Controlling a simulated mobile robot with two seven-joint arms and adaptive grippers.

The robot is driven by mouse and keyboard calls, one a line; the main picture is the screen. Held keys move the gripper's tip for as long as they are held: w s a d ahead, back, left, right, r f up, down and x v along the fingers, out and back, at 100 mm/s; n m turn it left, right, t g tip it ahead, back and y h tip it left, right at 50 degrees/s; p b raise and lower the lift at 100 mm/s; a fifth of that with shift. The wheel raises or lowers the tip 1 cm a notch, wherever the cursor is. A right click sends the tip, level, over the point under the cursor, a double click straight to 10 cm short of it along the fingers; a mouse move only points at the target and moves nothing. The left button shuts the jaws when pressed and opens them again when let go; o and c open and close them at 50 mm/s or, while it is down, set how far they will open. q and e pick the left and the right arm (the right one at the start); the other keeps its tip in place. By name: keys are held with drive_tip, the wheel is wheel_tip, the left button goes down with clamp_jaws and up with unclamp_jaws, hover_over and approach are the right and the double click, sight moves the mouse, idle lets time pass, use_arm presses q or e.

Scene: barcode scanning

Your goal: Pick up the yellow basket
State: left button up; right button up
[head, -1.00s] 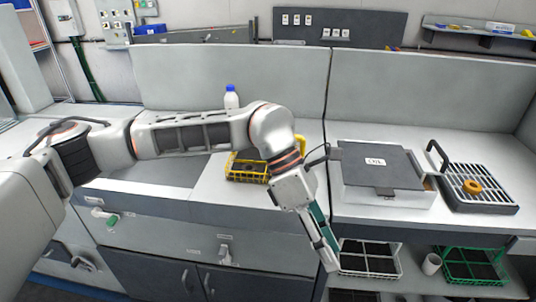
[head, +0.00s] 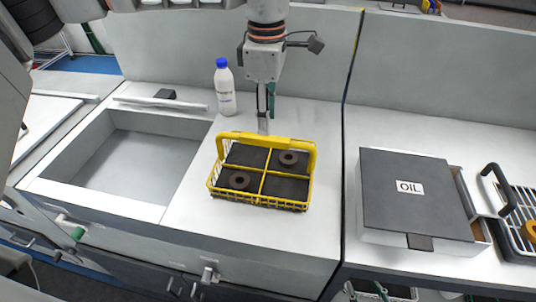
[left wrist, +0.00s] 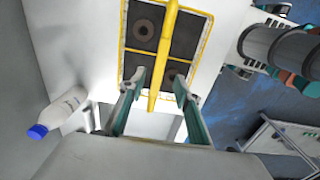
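The yellow basket (head: 262,203) stands upright on the white counter, with its handle (head: 290,141) raised across it. It has dark compartments; dark ring-shaped parts (head: 239,180) lie in the front-left and back-right ones. My left gripper (head: 264,128) points down at the back of the basket, near the handle. In the left wrist view the gripper (left wrist: 160,84) is open, with its fingers apart on either side of the yellow handle bar (left wrist: 162,50). I cannot tell whether either finger touches it. My right gripper does not show.
A white bottle with a blue cap (head: 225,92) stands behind the basket, left of my gripper. A sink (head: 130,160) is to the left. The counter before the basket is clear.

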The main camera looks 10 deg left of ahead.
sight(265, 137)
use_arm(q)
drive_tip(key=shift+s+f, duration=0.2)
drive_tip(key=shift+f, duration=0.75)
drive_tip(key=f, duration=0.3)
drive_tip(key=f+p, duration=0.1)
drive_tip(key=f, duration=0.1)
drive_tip(key=shift+w+a+f, duration=0.2)
drive_tip(key=shift+a+f, duration=0.05)
use_arm(e)
drive_tip(key=shift+a+r, duration=0.1)
drive_tip(key=shift+r, duration=0.6)
use_arm(q)
drive_tip(key=shift+f, duration=0.3)
use_arm(e)
drive_tip(key=shift+s+f, duration=0.15)
drive_tip(key=shift+f, duration=0.2)
use_arm(q)
drive_tip(key=shift+r, duration=0.1)
clamp_jaws()
use_arm(e)
drive_tip(key=shift+r, duration=0.2)
